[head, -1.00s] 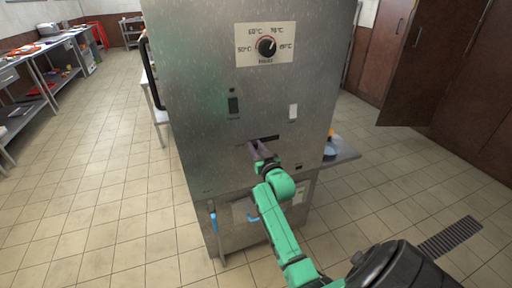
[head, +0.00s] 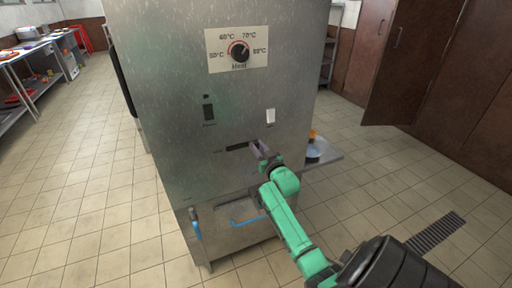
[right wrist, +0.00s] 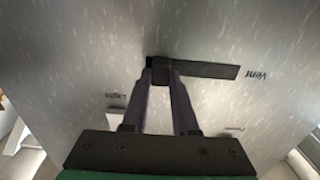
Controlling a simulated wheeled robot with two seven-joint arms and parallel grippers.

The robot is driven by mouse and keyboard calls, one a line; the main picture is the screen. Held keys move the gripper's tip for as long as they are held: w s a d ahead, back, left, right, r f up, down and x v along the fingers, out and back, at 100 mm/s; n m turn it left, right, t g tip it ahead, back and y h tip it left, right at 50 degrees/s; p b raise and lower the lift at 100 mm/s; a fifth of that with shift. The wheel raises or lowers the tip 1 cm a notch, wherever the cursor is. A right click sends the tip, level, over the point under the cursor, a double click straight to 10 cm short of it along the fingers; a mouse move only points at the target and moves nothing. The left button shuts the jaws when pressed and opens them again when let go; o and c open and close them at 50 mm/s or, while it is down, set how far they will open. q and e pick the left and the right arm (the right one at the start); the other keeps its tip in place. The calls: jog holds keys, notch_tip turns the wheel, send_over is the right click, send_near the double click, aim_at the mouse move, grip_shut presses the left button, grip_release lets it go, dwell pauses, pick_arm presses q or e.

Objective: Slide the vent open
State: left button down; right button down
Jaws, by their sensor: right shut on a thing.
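The vent (head: 237,148) is a dark horizontal slot in the front of the steel cabinet, below the knob and switches. In the right wrist view the slot (right wrist: 212,71) shows with the word "Vent" beside it, upside down. My right gripper (head: 257,149) is at the right end of the slot in the head view. In the right wrist view its fingers (right wrist: 160,78) are closed on the small dark vent slider (right wrist: 160,69), at the slot's left end there. The dark slot lies uncovered on the side towards the label. My left gripper is not in view.
The heat knob (head: 239,51) is above, with a dark switch (head: 208,112) and a white switch (head: 270,116) between. A blue handle (head: 248,221) is low on the cabinet. A small side shelf (head: 325,160) juts out at right. The floor around is clear.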

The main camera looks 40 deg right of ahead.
jog(key=c, duration=0.7)
grip_release()
jog(key=shift+s+d, duration=0.1)
jog(key=shift+d, duration=0.1)
jog(key=shift+d+f, duration=0.1)
jog(key=shift+d, duration=0.05)
jog(key=shift+s+a, duration=0.3)
jog(key=v, duration=1.4)
jog(key=shift+d, duration=0.1)
